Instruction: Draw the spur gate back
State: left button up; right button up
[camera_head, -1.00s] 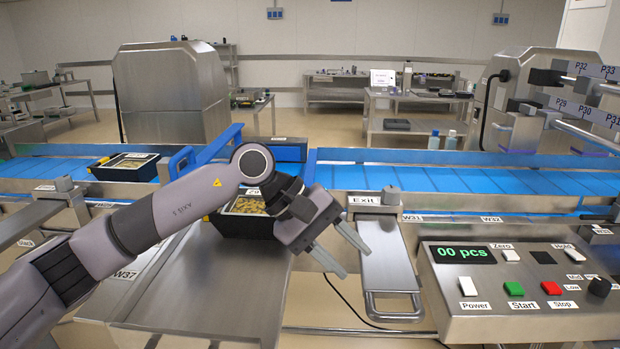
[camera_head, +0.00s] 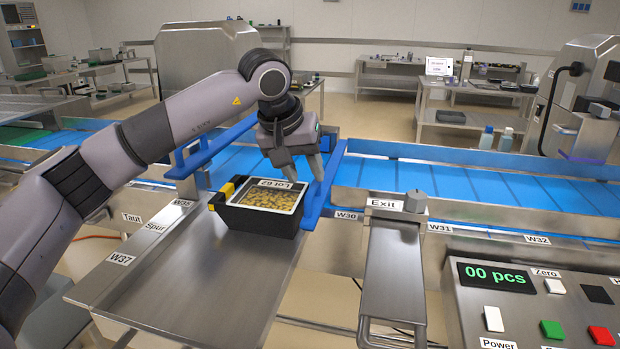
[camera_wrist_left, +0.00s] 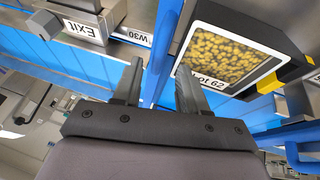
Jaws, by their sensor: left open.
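Blue bars stand at the spur, and I take them to be the spur gate: one slants at the right (camera_head: 325,190), one at the left (camera_head: 212,146). My left gripper (camera_head: 302,176) is open, fingers pointing down, just beyond the black tray and close to the right bar. In the left wrist view the blue bar (camera_wrist_left: 166,45) shows between the two fingers (camera_wrist_left: 160,92); contact cannot be told. The black tray (camera_head: 258,222), labelled Lot 62 and full of yellowish pieces, sits at the head of the steel spur table (camera_head: 190,270). My right gripper is not in view.
The blue conveyor belt (camera_head: 440,185) runs across behind. At the right are the Exit plate with its handle (camera_head: 393,270) and a control panel (camera_head: 540,300) reading 00 pcs. The spur table is bare in front of the tray.

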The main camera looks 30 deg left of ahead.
aim_at(311, 187)
pick_arm(q)
jog(key=shift+x, duration=1.7)
jog(key=shift+d, duration=0.1)
grip_shut()
